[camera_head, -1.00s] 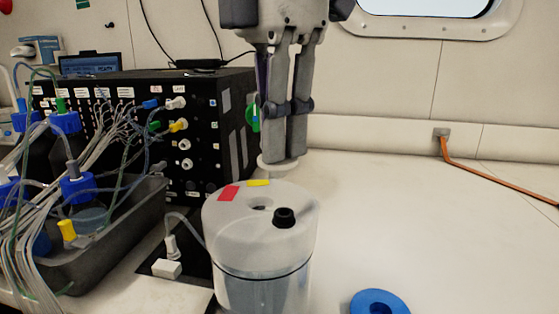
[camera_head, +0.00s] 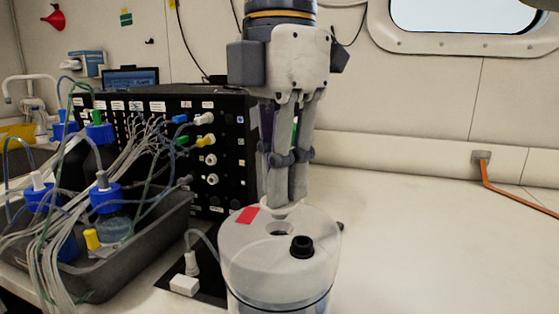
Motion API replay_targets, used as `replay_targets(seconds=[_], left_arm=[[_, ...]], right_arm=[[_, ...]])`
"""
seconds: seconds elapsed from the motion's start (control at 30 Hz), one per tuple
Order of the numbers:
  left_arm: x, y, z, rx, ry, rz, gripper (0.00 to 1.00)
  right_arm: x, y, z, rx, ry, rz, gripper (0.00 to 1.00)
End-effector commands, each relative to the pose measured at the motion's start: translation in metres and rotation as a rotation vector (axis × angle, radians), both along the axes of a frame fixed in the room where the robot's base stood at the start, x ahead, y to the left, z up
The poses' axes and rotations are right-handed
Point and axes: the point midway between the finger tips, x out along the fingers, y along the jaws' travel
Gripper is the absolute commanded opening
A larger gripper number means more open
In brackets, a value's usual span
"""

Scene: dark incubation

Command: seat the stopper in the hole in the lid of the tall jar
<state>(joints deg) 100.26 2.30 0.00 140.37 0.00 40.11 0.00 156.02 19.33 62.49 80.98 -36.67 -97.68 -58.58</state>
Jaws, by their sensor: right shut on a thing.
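The stopper appears just behind the hole in the picture, low over the rear of the lid. I cannot tell whether it touches the lid. The stopper's lower part is not clearly visible. My left gripper is not in view.
A black box with cables (camera_head: 229,160) stands behind, left of the gripper. A grey tray (camera_head: 155,235) with tubed bottles is at left.

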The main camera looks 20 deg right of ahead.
Motion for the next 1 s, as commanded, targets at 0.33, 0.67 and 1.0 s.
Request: replay_targets(seconds=[0.33, 0.67, 1.0], left_arm=[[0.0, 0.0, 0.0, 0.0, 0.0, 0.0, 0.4], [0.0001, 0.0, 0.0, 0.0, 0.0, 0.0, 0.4], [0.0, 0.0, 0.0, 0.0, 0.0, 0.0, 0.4]], right_arm=[[0.0, 0.0004, 0.0004, -0.001, -0.001, -0.001, 0.0], [0.0001, 0.0001, 0.0002, 0.0, 0.0, 0.0, 0.0], [-0.0001, 0.0002, -0.0066, -0.001, 0.0, 0.0, 0.0]])
